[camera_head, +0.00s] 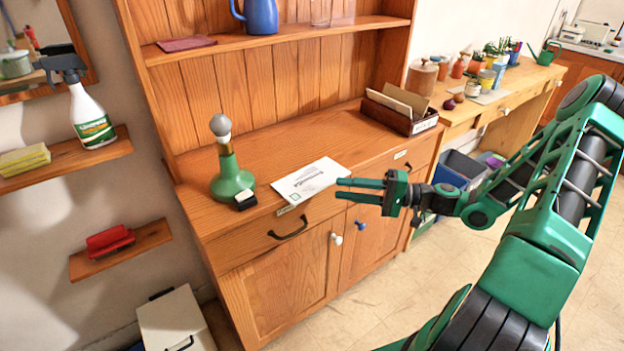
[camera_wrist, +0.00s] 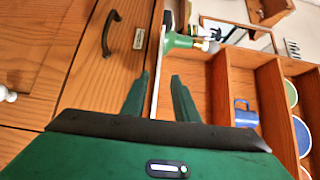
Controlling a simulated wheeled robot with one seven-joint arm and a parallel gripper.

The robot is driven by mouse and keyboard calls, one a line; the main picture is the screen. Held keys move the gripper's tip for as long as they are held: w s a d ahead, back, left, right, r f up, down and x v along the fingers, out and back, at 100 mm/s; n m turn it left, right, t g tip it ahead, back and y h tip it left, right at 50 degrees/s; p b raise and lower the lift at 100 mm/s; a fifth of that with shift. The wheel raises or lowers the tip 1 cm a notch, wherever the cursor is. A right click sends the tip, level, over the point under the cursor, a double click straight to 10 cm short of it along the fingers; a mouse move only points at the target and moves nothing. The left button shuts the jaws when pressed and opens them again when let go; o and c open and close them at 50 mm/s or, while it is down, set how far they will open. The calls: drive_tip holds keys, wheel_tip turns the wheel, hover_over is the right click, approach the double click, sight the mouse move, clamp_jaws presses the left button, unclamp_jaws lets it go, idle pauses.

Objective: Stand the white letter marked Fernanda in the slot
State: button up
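The white letter (camera_head: 310,180) lies flat on the counter of the wooden hutch, at its front edge. Its printed name is too small to read surely. My gripper (camera_head: 340,189) is at the letter's right end, in front of the counter, fingers pointing left. In the wrist view the letter (camera_wrist: 157,80) shows edge-on as a thin white strip between the fingers of my gripper (camera_wrist: 158,82). The fingers are apart, with gaps on both sides of the strip. A dark wooden letter box (camera_head: 388,117) with envelopes and a front label stands at the counter's right end; its inside is partly hidden.
A green bottle (camera_head: 232,180) with a grey stopper and a small black-and-white block (camera_head: 244,200) stand left of the letter. A blue jug (camera_head: 260,15) is on the shelf above. The counter behind the letter is clear. A bench with pots (camera_head: 510,88) adjoins at right.

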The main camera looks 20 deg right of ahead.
sight(326, 187)
drive_tip(key=shift+x, duration=2.75)
drive_tip(key=shift+d+f, duration=0.1)
drive_tip(key=shift+f, duration=0.1)
clamp_jaws()
